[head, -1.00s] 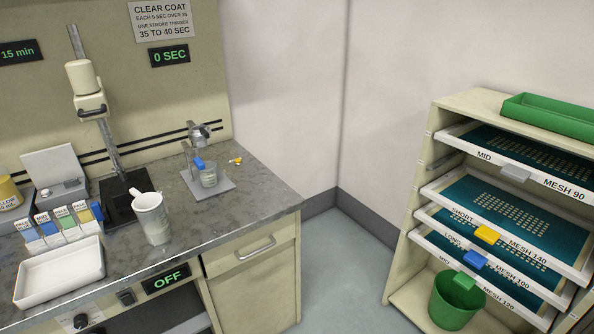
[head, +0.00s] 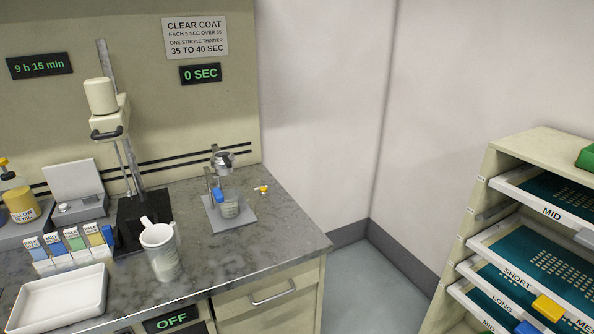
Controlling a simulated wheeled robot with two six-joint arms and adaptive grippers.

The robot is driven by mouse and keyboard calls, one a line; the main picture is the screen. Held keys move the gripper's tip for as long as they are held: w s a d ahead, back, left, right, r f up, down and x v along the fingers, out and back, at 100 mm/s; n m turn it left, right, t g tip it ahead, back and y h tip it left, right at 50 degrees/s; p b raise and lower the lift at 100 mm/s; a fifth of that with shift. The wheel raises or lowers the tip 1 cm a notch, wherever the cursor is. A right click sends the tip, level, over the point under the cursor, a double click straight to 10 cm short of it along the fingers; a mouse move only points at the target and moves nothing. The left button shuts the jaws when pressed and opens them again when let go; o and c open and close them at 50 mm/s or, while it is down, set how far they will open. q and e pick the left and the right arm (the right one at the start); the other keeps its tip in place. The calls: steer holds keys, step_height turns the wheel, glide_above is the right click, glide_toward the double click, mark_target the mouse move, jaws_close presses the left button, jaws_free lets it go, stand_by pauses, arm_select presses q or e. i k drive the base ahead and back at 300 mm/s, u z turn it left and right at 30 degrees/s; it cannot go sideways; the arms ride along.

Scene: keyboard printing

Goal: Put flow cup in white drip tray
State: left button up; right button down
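A small grey metal cup (head: 222,160), which looks like the flow cup, sits high on a small stand (head: 240,222) toward the back right of the counter. A blue piece (head: 218,195) is on the stand below it, beside a clear beaker (head: 230,208). The white drip tray (head: 60,300) lies at the front left of the counter. It is shallow, rectangular and looks empty. Neither of my grippers is in view.
A white handled jug (head: 160,250) stands between tray and stand. Several labelled cards (head: 70,243) stand behind the tray. A mixer (head: 108,110) rises at the back. A screen rack (head: 500,215) stands right, across a floor gap.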

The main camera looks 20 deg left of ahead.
mark_target(67, 308)
steer(key=i, duration=0.95)
steer(key=u, duration=0.35)
